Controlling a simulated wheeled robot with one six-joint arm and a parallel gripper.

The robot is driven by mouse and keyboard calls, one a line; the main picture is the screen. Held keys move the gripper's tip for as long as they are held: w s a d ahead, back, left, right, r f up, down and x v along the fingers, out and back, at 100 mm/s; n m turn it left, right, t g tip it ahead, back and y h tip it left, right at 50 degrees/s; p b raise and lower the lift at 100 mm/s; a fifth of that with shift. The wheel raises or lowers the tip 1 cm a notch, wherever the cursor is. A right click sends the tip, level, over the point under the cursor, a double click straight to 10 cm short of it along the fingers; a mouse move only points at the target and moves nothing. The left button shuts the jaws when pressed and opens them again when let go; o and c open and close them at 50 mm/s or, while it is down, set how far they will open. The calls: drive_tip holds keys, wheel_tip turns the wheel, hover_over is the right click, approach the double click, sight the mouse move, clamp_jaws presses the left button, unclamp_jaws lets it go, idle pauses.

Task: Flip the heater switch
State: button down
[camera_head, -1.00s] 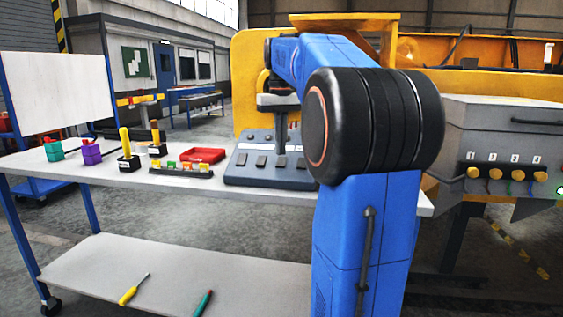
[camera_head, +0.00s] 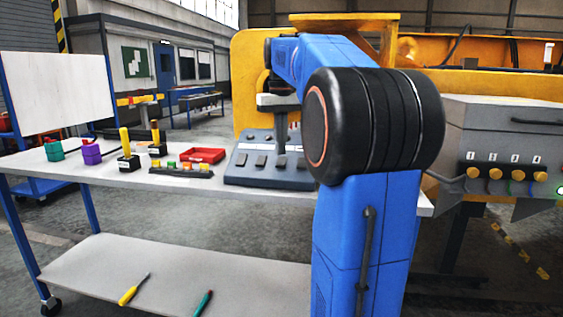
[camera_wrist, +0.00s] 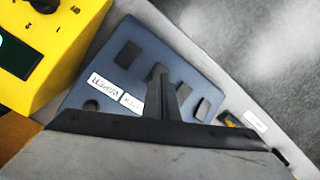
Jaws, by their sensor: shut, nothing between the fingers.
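The switch panel (camera_head: 235,177) is a sloped blue-grey box on the white table, with several dark rocker switches along its front. In the wrist view, the panel (camera_wrist: 85,75) shows the dark switches and two white labels, too blurred to read surely, so I cannot tell which switch is the heater's. My gripper (camera_head: 282,148) points down over the panel near the middle switches. In the wrist view my gripper (camera_wrist: 160,72) is shut with nothing in it and hides part of the switch row. I cannot tell whether its tips touch a switch.
A red tray (camera_head: 203,155), a dark strip with coloured pieces (camera_head: 180,171) and yellow-handled tools (camera_head: 125,142) stand left of the panel. A yellow box with a black knob (camera_wrist: 45,50) lies close beside the panel in the wrist view. Grey cabinet (camera_head: 510,125) at right.

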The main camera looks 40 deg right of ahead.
sight(281, 163)
drive_tip(key=shift+f, duration=1.15)
idle(0.8)
wheel_tip(281, 163, up, 7)
idle(1.0)
idle(0.5)
drive_tip(key=s+a+f+n+t, duration=0.1)
drive_tip(key=s+a+f, duration=0.45)
drive_tip(key=a, duration=0.25)
drive_tip(key=s+a+f+n+t, duration=0.1)
drive_tip(key=s+a+f, duration=0.3)
drive_tip(key=a+f, duration=0.35)
drive_tip(key=s+a+f+n+t, duration=0.1)
drive_tip(key=s+a+f, duration=0.4)
drive_tip(key=f, duration=0.4)
drive_tip(key=s+a+f+n+t, duration=0.1)
drive_tip(key=s+a+f, duration=0.4)
drive_tip(key=s+f, duration=0.2)
wheel_tip(281, 163, down, 2)
drive_tip(key=shift+s+f+t, duration=0.15)
drive_tip(key=shift+f+t, duration=0.05)
drive_tip(key=shift+t, duration=0.2)
